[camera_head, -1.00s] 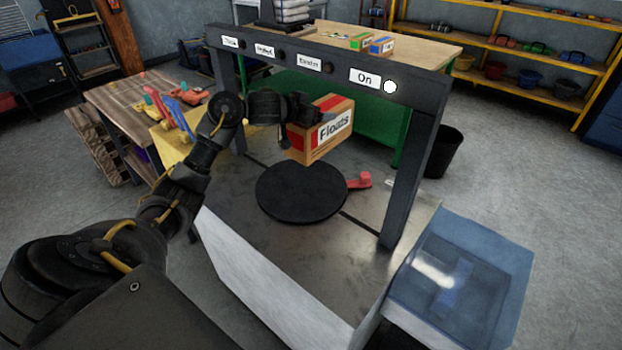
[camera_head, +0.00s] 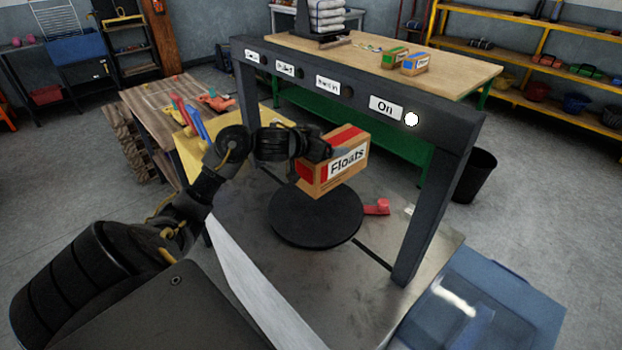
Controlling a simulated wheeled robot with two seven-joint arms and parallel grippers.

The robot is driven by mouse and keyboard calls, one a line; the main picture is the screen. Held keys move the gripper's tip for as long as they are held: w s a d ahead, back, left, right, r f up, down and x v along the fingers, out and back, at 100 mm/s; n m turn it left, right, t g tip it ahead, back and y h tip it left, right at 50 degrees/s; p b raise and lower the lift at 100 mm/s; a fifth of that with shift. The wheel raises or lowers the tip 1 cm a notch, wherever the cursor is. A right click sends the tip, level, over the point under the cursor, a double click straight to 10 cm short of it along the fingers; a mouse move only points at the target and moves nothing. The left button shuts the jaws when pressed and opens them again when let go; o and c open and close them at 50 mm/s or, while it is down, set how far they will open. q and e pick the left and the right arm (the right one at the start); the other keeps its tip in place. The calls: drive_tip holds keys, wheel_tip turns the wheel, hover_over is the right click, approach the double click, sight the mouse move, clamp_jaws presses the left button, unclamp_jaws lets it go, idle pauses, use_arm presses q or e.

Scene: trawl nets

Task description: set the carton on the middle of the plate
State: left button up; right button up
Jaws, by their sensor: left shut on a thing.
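The carton (camera_head: 341,164), brown and red with a white "Floats" label, is held in the air by my left gripper (camera_head: 318,150). The gripper is shut on the carton's left upper part; its fingertips are partly hidden against the box. The plate (camera_head: 316,217) is a round black disc on the metal table top. The carton is above the plate's far part, apart from it, and hides some of its far edge. My right gripper is not in view.
A dark frame (camera_head: 350,95) with labels and a lit "On" button spans behind the carton, its right post (camera_head: 432,215) near the plate. A red piece (camera_head: 378,207) lies right of the plate. A blue clear-lidded bin (camera_head: 520,290) stands front right.

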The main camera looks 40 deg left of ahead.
sight(303, 179)
use_arm(q)
drive_tip(key=s+f, duration=0.3)
drive_tip(key=s+f+b, duration=0.1)
drive_tip(key=s+f, duration=0.1)
drive_tip(key=shift+s+a+f, duration=0.2)
drive_tip(key=shift+a+f, duration=0.05)
drive_tip(key=shift+a, duration=0.15)
drive_tip(key=shift+s+f, duration=0.2)
drive_tip(key=shift+f, duration=0.1)
drive_tip(key=shift+f+b, duration=0.35)
drive_tip(key=shift+f, duration=1.2)
drive_tip(key=shift+s, duration=0.1)
drive_tip(key=shift+f, duration=0.15)
drive_tip(key=o, duration=1.8)
drive_tip(key=shift+c, duration=0.2)
drive_tip(key=p+v, duration=0.1)
drive_tip(key=v, duration=1.1)
